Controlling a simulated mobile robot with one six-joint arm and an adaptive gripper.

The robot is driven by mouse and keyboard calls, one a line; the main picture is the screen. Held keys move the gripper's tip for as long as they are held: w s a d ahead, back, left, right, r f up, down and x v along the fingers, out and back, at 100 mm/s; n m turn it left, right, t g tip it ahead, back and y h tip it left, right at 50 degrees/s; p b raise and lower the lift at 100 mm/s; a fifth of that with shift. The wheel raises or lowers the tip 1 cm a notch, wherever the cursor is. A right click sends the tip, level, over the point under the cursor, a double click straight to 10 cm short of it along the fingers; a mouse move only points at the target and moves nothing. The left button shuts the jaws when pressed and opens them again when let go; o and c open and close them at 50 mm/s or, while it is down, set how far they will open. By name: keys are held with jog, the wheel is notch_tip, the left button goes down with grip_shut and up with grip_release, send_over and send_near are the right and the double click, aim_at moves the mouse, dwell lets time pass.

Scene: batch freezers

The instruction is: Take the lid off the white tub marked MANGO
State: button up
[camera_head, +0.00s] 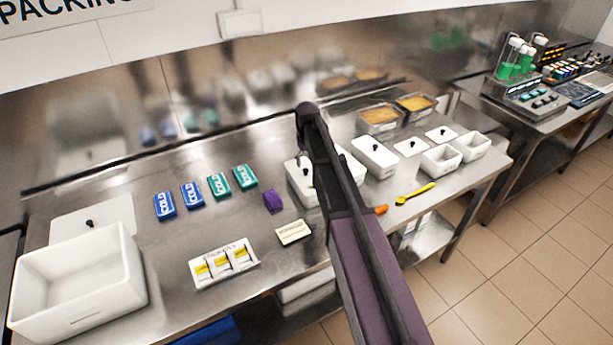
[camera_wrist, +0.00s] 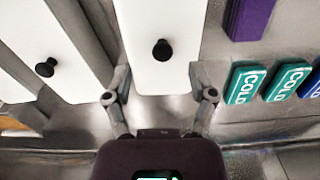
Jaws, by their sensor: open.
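No MANGO marking is readable in either view, so I cannot tell which tub bears it. A white lidded tub (camera_head: 300,188) stands at the middle of the steel bench, partly hidden by my arm. In the wrist view, a white lid (camera_wrist: 160,20) with a black knob (camera_wrist: 162,50) lies straight ahead of my gripper (camera_wrist: 160,78). My gripper is open, with one finger on each side of the lid's near end and the knob between them, untouched. A second white lid (camera_wrist: 40,30) with a black knob (camera_wrist: 46,67) is to the left.
Another lidded tub (camera_head: 374,160) stands right of my arm, near loose lids (camera_head: 411,147) and small open tubs (camera_head: 441,160). Blue and teal cold packs (camera_head: 219,186), a purple block (camera_head: 272,201) and an open white bin (camera_head: 78,285) are left. A yellow spoon (camera_head: 415,194) lies near the front edge.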

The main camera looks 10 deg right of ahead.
aim_at(306, 169)
jog(key=shift+f, duration=0.1)
jog(key=f+b, duration=0.3)
jog(key=shift+w+a+f, duration=0.15)
jog(key=shift+w+a, duration=0.1)
jog(key=shift+w, duration=0.1)
jog(key=shift+f+b, duration=0.9)
jog(key=shift+b, duration=0.25)
grip_shut()
